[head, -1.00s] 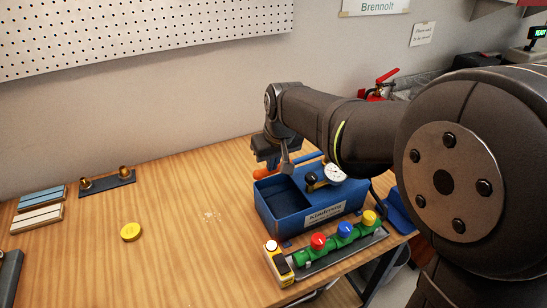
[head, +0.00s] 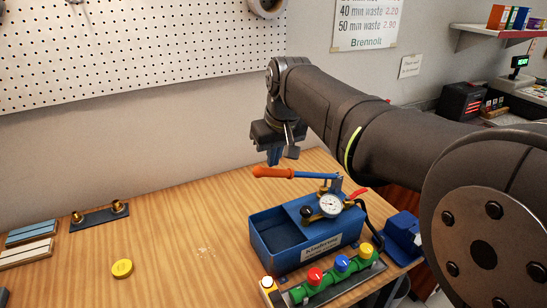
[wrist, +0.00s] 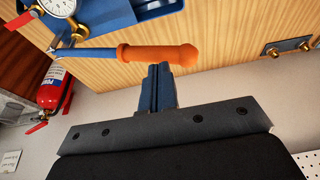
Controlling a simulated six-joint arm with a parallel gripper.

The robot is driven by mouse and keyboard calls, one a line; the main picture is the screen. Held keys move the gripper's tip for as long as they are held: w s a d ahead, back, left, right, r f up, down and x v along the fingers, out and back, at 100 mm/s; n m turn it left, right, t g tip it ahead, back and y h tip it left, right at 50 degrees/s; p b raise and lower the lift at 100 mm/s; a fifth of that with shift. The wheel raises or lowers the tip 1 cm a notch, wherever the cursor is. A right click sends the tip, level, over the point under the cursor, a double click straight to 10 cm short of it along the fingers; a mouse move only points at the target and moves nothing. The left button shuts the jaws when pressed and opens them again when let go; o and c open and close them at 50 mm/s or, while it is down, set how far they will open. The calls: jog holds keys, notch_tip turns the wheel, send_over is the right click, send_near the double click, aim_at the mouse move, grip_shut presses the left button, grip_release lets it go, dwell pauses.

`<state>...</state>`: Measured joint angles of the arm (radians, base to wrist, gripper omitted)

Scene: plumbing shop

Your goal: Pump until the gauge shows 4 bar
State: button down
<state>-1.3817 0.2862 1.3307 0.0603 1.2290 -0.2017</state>
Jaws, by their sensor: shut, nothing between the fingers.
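A blue test pump (head: 270,238) with an open tank stands on the wooden bench. Its blue lever with an orange grip (head: 272,172) extends to the left, roughly level above the tank. The round white gauge (head: 330,206) sits on top of the pump; its reading is too small to make out. My gripper (head: 274,156) is shut and empty just above the orange grip. In the wrist view the shut fingers (wrist: 160,72) are close to the orange grip (wrist: 160,53); whether they touch it I cannot tell.
A green manifold (head: 330,280) with red, blue and yellow knobs lies in front of the pump. A yellow disc (head: 122,268) and a dark plate with brass fittings (head: 99,215) lie to the left.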

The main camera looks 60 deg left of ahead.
notch_tip(320, 180, down, 12)
jog(key=s, duration=0.2)
notch_tip(320, 180, up, 12)
jog(key=w, duration=0.2)
dwell(0.5)
jog(key=shift+s+f, duration=0.7)
jog(key=shift+f, duration=3.6)
notch_tip(320, 180, up, 9)
jog(key=w, duration=0.1)
jog(key=shift+w, duration=0.25)
jog(key=shift+r, duration=2.4)
